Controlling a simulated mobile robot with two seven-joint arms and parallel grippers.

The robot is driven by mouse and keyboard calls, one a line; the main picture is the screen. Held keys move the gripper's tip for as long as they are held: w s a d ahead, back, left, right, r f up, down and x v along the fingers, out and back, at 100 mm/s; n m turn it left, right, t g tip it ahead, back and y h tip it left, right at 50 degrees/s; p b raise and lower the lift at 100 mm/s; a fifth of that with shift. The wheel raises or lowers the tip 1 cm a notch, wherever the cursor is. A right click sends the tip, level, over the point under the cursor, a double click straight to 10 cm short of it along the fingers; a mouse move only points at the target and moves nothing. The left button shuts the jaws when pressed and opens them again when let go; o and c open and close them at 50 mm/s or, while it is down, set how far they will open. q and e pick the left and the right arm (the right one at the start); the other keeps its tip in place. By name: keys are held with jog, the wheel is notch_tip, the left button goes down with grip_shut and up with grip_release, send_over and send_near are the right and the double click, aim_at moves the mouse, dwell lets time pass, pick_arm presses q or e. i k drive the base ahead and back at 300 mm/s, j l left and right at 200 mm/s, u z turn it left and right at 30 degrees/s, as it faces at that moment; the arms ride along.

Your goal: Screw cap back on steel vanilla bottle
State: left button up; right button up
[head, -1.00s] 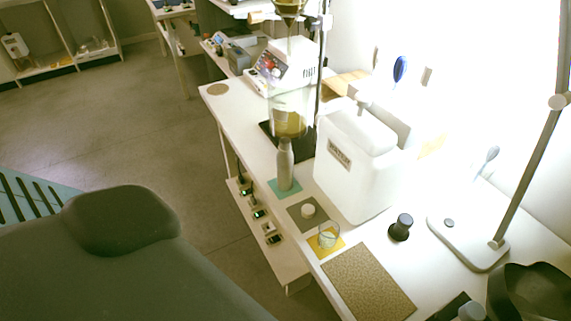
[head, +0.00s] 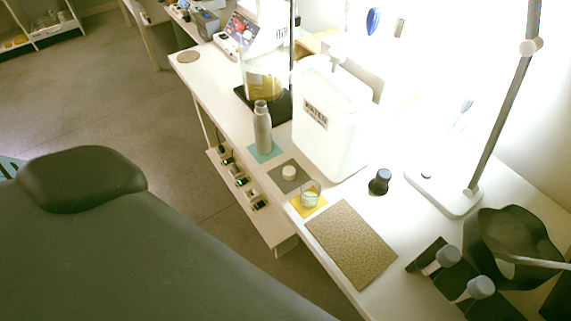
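A grey metal bottle (head: 263,132), which looks like the steel vanilla bottle, stands upright on a teal mat (head: 276,153) near the table's left edge. Its neck points up; no cap can be made out on it. A small whitish round piece (head: 288,172), apparently the cap, lies apart from the bottle on a grey mat (head: 291,187) closer to me. Neither of my grippers is in view.
A glass (head: 310,195) stands on a yellow mat beside a brown speckled mat (head: 352,245). A white water tank (head: 330,125) stands behind the cap. A dark-capped bottle (head: 380,181), a lamp stand (head: 445,190) and a black container (head: 512,245) stand at right.

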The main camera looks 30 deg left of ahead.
aim_at(262, 119)
jog(key=k+l+u, duration=0.15)
jog(key=l, duration=0.2)
jog(key=k+l+u, duration=0.15)
jog(key=l, duration=0.25)
jog(key=k+l+u, duration=0.35)
jog(key=l, duration=0.3)
